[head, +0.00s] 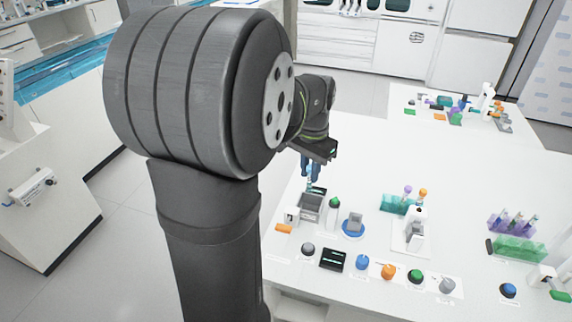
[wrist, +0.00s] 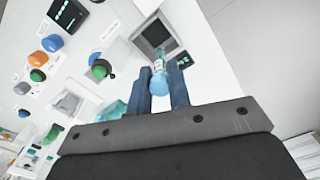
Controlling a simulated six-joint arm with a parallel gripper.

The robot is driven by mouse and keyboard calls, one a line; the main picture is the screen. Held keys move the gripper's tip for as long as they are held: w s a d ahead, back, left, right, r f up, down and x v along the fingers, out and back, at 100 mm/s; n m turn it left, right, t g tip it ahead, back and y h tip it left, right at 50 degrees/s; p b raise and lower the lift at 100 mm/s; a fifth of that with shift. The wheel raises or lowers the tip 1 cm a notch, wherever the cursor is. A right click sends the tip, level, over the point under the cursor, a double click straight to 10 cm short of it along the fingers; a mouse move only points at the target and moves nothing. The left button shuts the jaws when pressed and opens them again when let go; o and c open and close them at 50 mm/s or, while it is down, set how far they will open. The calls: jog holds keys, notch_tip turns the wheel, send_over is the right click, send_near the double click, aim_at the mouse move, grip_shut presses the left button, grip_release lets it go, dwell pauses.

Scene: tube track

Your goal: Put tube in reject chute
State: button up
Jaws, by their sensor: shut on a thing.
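My gripper (head: 312,165) is shut on a clear tube with a light blue cap; its blue fingers also show in the wrist view (wrist: 163,88). The tube (wrist: 159,75) is between the fingertips, its cap toward the gripper and its clear end pointing toward a grey box with a dark square opening, which appears to be the reject chute (wrist: 138,37). In the head view the chute (head: 310,212) stands at the left of the white table, just below the gripper. The tube's lower end looks near the opening; I cannot tell whether it is inside.
Several colored knobs, including a blue one (head: 362,262), and a black display (head: 333,259) line the table's front. A green-topped post (head: 334,203) and a blue round base (head: 353,229) stand right of the chute. Racks with tubes (head: 515,248) stand farther right.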

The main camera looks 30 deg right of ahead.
jog(key=shift+s+d, duration=0.2)
jog(key=shift+s, duration=0.1)
jog(key=shift+f, duration=2.2)
jog(key=shift+f, duration=1.5)
